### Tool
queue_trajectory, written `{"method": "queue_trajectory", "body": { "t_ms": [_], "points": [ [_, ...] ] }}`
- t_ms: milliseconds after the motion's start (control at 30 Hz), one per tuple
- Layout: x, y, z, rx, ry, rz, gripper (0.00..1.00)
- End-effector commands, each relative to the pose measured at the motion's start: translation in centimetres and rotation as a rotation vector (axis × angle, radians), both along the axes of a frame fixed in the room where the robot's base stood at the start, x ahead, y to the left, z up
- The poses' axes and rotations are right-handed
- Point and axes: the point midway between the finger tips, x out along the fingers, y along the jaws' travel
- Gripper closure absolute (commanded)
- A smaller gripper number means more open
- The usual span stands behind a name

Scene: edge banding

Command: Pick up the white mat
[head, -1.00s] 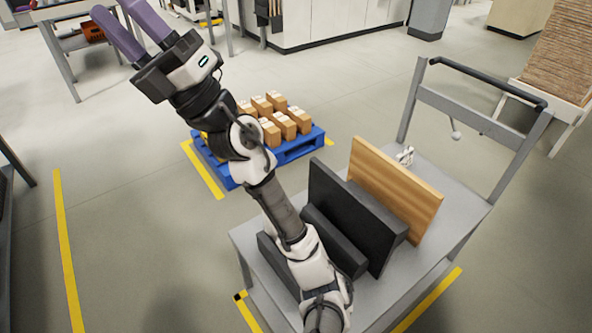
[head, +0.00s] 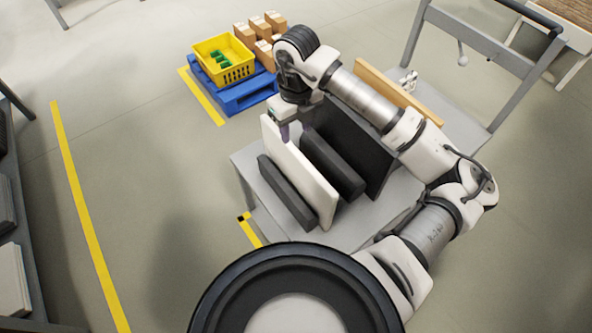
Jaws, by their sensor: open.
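The white mat (head: 296,172) is a thin pale panel standing upright, slightly tilted, on the grey cart (head: 360,225). It stands between a low dark block (head: 285,194) on its left and a thicker dark block (head: 334,164) on its right. My gripper (head: 296,132) points down at the mat's upper edge, with purple fingers open. The fingers are partly hidden by the mat and my wrist. I cannot tell whether they straddle the mat or touch it.
A tall black panel (head: 362,150) and a wooden board (head: 420,100) stand farther right on the cart, close to my arm. A blue pallet (head: 240,97) with a yellow crate (head: 224,60) and cardboard boxes lies behind.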

Motion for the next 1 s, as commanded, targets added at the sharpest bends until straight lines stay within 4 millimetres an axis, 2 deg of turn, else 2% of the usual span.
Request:
{"method": "queue_trajectory", "body": {
  "t_ms": [400,667,1000],
  "points": [
    [-0.1,-0.2,-7.0,-0.004,0.006,-0.004,0.56],
    [-0.1,-0.1,-8.8,-0.004,0.004,-0.002,0.56],
    [0.0,-0.2,-13.1,-0.004,0.004,-0.002,0.56]
  ]
}}
